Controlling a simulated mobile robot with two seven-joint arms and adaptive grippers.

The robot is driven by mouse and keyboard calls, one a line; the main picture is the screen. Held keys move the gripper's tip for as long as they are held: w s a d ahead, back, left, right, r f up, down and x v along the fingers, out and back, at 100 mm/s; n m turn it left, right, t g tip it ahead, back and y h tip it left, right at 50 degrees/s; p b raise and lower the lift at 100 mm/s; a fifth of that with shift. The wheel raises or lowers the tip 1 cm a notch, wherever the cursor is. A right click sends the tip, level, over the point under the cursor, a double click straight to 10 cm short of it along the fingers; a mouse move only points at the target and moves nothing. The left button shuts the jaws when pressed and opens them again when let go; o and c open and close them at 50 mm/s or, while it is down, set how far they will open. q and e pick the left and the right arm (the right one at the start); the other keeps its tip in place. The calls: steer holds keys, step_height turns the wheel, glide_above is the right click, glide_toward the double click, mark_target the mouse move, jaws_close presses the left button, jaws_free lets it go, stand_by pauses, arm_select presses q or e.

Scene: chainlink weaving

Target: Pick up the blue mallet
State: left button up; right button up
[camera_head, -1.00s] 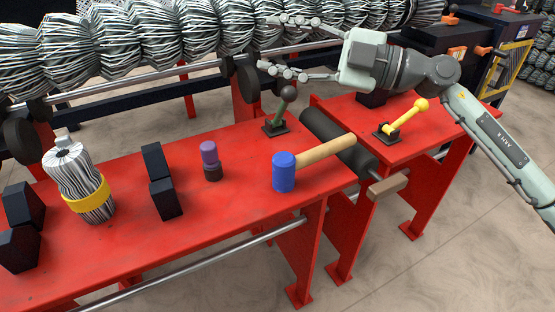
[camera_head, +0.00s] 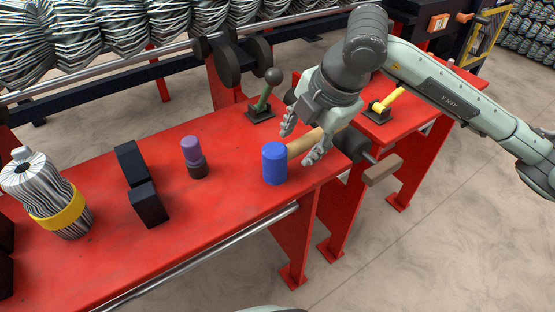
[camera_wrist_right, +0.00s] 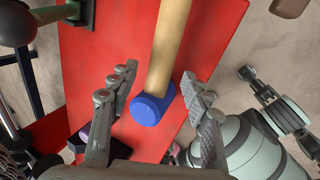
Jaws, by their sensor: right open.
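The blue mallet has a blue cylindrical head (camera_head: 274,164) and a light wooden handle (camera_head: 302,144). It lies on the red table near its right end, with the handle pointing away to the right. My right gripper (camera_head: 301,139) is open above the handle, close to the head, with one finger on each side. In the right wrist view the blue head (camera_wrist_right: 152,108) and handle (camera_wrist_right: 172,45) lie between the two spread fingers (camera_wrist_right: 159,74). Whether the fingers touch the handle is not clear. Pale grey parts at the wrist view's lower right seem to be my left arm and hand.
A dark green lever (camera_head: 264,92) stands just behind the mallet, and a yellow lever (camera_head: 385,102) is on the right table section. A purple-and-black cylinder (camera_head: 193,157), black blocks (camera_head: 147,203) and a striped bundle with a yellow band (camera_head: 62,208) stand to the left.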

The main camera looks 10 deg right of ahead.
mark_target(298, 145)
steer(key=x, duration=0.3)
steer(key=shift+f, duration=0.1)
steer(key=shift+c, duration=0.3)
jaws_close()
